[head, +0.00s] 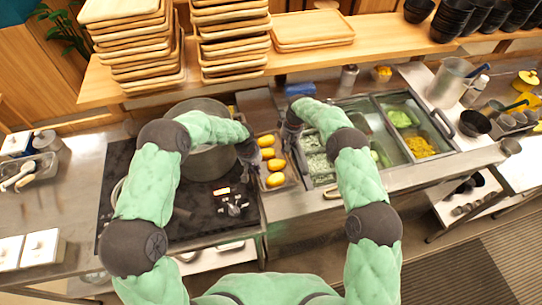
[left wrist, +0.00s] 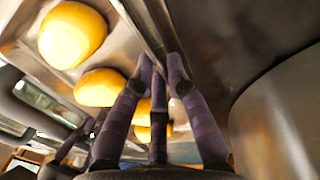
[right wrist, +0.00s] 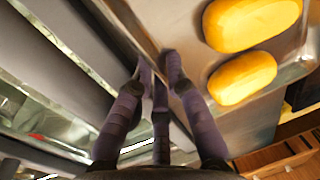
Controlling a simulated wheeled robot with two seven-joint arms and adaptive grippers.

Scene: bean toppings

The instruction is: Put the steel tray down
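The steel tray (head: 293,178) holds several yellow, rounded food pieces (head: 276,180) and lies between my two grippers, just right of the big pot. My left gripper (head: 250,163) is at its left rim. In the left wrist view the fingers (left wrist: 160,68) close together on that rim (left wrist: 140,22). My right gripper (head: 289,143) is at the right rim. In the right wrist view the fingers (right wrist: 158,65) close on the rim (right wrist: 125,22). The tray looks roughly level. Whether its underside touches the counter is hidden.
A large steel pot (head: 213,160) stands on the black stove (head: 190,215) close left of my left gripper. Food bins (head: 405,118) are set into the counter at right. A wooden shelf (head: 330,55) with stacked trays (head: 137,50) runs behind.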

